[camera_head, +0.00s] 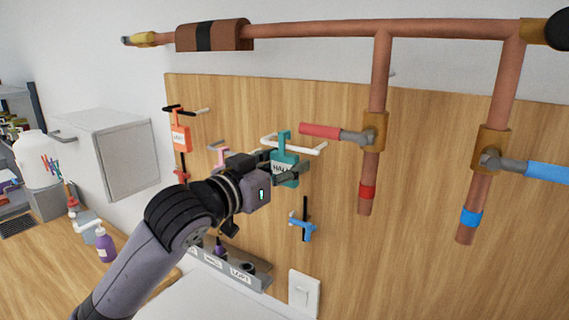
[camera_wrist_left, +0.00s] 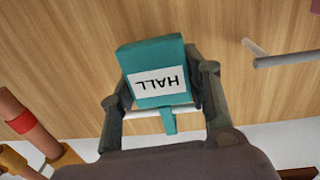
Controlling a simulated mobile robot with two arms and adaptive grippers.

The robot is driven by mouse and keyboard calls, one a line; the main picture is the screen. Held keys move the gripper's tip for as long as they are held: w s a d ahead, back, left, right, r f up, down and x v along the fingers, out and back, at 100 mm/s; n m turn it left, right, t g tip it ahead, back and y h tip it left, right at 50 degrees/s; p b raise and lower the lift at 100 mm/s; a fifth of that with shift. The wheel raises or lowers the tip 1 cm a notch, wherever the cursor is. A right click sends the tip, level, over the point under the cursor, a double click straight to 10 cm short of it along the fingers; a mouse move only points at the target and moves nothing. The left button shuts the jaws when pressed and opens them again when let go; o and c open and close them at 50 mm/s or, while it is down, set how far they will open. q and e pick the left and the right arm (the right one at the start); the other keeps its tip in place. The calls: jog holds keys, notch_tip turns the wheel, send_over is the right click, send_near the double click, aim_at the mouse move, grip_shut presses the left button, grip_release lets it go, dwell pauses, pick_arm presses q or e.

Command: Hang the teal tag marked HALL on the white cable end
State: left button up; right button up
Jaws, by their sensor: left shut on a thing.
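The teal tag (camera_head: 287,172) marked HALL is held between the fingers of my left gripper (camera_head: 284,167). It also shows in the left wrist view (camera_wrist_left: 156,55), its lettering upside down, between both fingers (camera_wrist_left: 157,85). In the head view its teal hook overlaps the white cable end (camera_head: 308,149), a white bar jutting from the wooden board. In the left wrist view a white bar passes behind the tag's narrow stem. I cannot tell whether the hook rests on the bar or is only in front of it. My right gripper is not in view.
An orange tag (camera_head: 180,137) hangs at the board's upper left. A blue clip-like piece (camera_head: 303,228) is below the teal tag. Copper pipes with a red lever (camera_head: 320,131) and a blue lever (camera_head: 548,172) stand close on the right. A labelled grey rail (camera_head: 230,268) runs below.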

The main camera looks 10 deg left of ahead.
pick_arm(q)
jog(key=shift+f+b, duration=0.35)
jog(key=shift+f, duration=0.45)
dwell(0.4)
jog(key=o, duration=1.2)
